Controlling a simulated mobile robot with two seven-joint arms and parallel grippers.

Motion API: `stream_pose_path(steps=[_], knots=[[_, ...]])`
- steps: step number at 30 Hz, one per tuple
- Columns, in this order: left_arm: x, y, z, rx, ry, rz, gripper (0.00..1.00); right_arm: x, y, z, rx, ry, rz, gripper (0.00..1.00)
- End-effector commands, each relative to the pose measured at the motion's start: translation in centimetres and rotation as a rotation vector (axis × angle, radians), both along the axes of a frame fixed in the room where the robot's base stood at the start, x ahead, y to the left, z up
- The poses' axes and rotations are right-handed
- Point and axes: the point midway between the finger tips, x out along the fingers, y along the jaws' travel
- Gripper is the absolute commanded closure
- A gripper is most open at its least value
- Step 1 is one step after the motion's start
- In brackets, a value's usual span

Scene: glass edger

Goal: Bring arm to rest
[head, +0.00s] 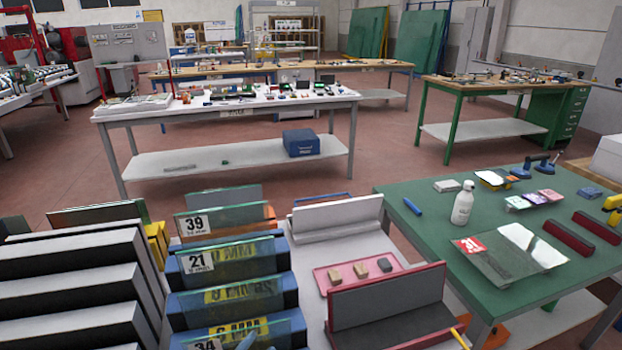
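Neither of my grippers shows clearly in the head view. A small grey tip (247,341) shows at the bottom edge in front of the lowest glass pane, and I cannot tell what it belongs to. A stepped blue rack (290,290) at the bottom centre-left holds upright glass panes with number labels, among them 39 (196,224) and 21 (196,262). To its right, a pink tray (330,283) holds three small blocks on a light surface, behind a red-edged grey angled holder (390,308).
A green table (400,215) on the right bears a white bottle (463,203), a glass sheet (500,262) with a red label, dark red bars (568,238) and suction cups (530,168). Black-and-white stepped racks (70,275) fill the lower left. Open floor (260,182) lies beyond, before a white workbench (225,112).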

Motion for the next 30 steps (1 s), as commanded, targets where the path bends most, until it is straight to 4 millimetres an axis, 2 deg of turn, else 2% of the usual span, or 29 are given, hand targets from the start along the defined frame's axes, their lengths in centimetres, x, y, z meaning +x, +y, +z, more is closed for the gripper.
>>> stream_pose_path(steps=[1,6,12,15,18,30], knots=[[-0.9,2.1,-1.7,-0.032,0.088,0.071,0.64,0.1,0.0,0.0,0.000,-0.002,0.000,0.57],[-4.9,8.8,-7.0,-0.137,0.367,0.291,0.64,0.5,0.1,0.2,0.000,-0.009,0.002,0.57],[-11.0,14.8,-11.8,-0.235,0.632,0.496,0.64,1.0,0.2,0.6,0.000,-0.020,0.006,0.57],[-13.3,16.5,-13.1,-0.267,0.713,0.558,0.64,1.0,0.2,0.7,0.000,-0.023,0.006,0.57],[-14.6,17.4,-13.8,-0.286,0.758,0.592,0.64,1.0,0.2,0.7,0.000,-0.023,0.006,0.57],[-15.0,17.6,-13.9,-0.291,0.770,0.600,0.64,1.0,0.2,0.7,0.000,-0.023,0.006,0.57]])
